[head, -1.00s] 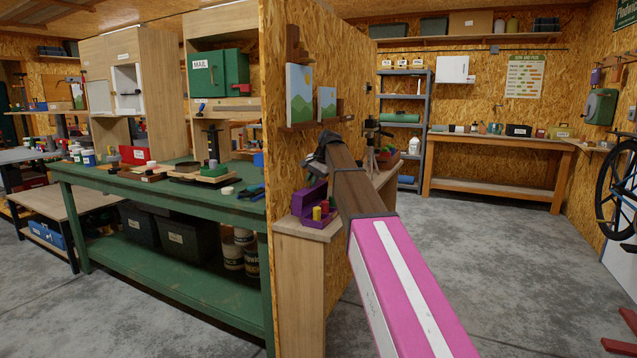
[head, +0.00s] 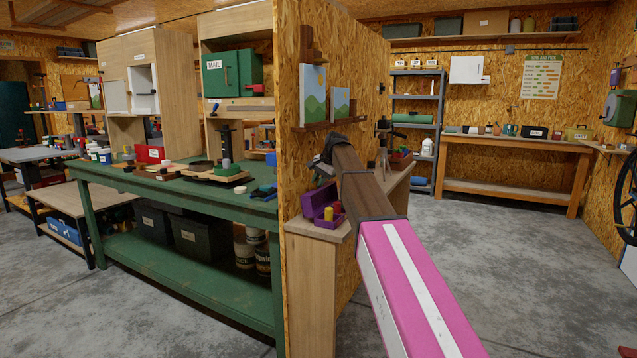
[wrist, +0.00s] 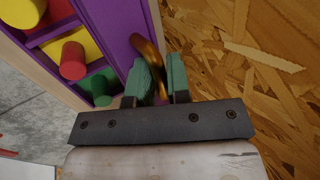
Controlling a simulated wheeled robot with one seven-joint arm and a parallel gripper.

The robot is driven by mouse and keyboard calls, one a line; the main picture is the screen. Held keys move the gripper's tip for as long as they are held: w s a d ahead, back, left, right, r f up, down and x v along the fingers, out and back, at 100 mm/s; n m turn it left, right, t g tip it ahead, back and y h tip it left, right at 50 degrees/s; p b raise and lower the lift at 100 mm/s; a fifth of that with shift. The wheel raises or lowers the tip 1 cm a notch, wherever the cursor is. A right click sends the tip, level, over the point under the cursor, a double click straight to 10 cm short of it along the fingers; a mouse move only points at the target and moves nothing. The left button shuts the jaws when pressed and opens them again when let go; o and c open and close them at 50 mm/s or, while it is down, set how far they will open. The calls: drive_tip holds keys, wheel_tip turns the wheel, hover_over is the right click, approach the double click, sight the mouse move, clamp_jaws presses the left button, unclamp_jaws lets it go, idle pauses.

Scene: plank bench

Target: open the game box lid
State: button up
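The purple game box (head: 322,213) sits on a small wooden stand beside the partition wall. Its lid (head: 318,196) stands raised at the back. Red and yellow pieces show in the box; the wrist view shows red, yellow and green cylinders (wrist: 73,60) between purple dividers. My gripper (wrist: 161,80) is just above the box by the purple lid edge (wrist: 129,38). Its two green fingertips are close together around a curved brass handle (wrist: 155,62), which looks to be on the lid. In the head view the fingertips are mostly hidden by my wrist.
The partition wall (head: 350,80) with a small picture shelf (head: 325,124) rises close beside the box. A tripod (head: 383,142) and a red container (head: 400,157) stand behind my arm. The green bench (head: 180,185) is to the left. Open floor lies to the right.

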drive_tip(key=v, duration=1)
drive_tip(key=shift+r, duration=0.35)
drive_tip(key=shift+s+d, duration=0.15)
